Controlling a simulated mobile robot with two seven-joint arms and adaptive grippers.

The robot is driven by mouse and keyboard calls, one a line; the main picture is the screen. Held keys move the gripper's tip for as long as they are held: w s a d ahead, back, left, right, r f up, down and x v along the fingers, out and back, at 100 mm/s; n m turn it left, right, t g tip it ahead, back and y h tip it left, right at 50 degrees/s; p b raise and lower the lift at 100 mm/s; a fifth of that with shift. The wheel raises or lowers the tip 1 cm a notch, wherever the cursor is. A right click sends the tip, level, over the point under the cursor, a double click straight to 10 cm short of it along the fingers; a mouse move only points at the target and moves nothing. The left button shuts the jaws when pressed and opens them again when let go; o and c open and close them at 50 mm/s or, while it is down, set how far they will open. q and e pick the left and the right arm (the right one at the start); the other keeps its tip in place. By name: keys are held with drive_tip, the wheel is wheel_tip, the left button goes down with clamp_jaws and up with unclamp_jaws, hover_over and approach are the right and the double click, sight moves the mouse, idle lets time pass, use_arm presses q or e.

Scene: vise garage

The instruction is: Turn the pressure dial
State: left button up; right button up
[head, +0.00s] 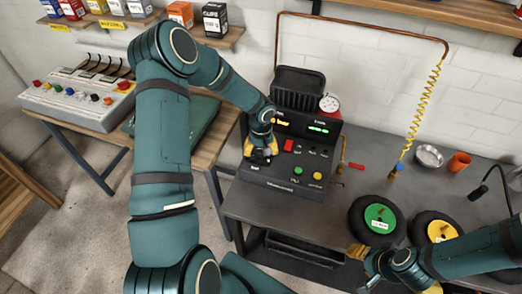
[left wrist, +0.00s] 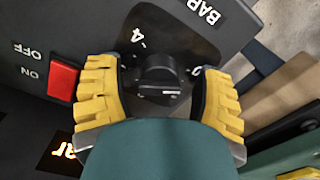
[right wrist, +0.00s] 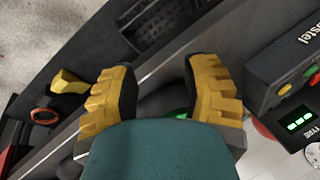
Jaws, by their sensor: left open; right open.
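The pressure dial (left wrist: 160,75) is a black knob on a dark plate with scale numbers and the letters BAR, on the front panel of a black machine (head: 290,190). My left gripper (left wrist: 160,98) is open, its yellow fingers on either side of the knob with gaps visible. In the head view my left gripper (head: 262,150) is at the panel's left part and largely hides the dial. My right gripper (head: 362,258) is open and empty at the bench's front edge, near a wheel; it also shows in the right wrist view (right wrist: 165,85).
A red ON/OFF switch (left wrist: 63,80) sits beside my left fingers. The panel also has a green button (head: 298,170), a yellow button (head: 317,176) and a lit green display (head: 318,129). Two wheels lie on the bench, one with a green hub (head: 379,218), one with a yellow hub (head: 440,230).

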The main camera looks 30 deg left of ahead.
use_arm(q)
clamp_jaws()
